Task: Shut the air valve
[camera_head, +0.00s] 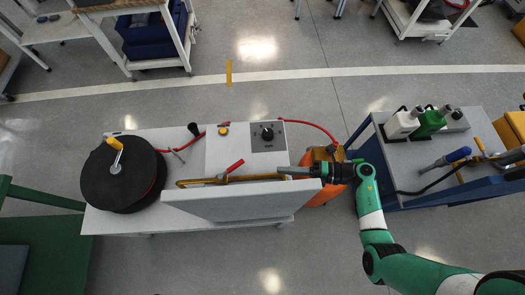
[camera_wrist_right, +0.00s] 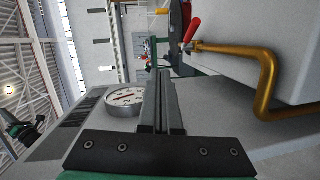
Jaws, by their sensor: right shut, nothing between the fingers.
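The air valve has a red lever (camera_head: 235,166) on a brass pipe (camera_head: 205,182) that runs along a white upright panel (camera_head: 240,203) on the workbench. In the head view the lever slants up to the right from the pipe. In the right wrist view the red lever (camera_wrist_right: 192,30) and the bent brass pipe (camera_wrist_right: 266,80) lie ahead and to the right. My right gripper (camera_head: 284,171) is shut and empty at the pipe's right end, pointing left, apart from the lever. Its closed fingers (camera_wrist_right: 162,75) show in the wrist view. My left gripper is not in view.
A black hose reel (camera_head: 118,175) stands at the bench's left end. A grey panel with a black knob (camera_head: 267,133) lies behind the valve. A round gauge (camera_wrist_right: 127,97) is left of my fingers. A blue cart with bottles (camera_head: 433,121) stands right.

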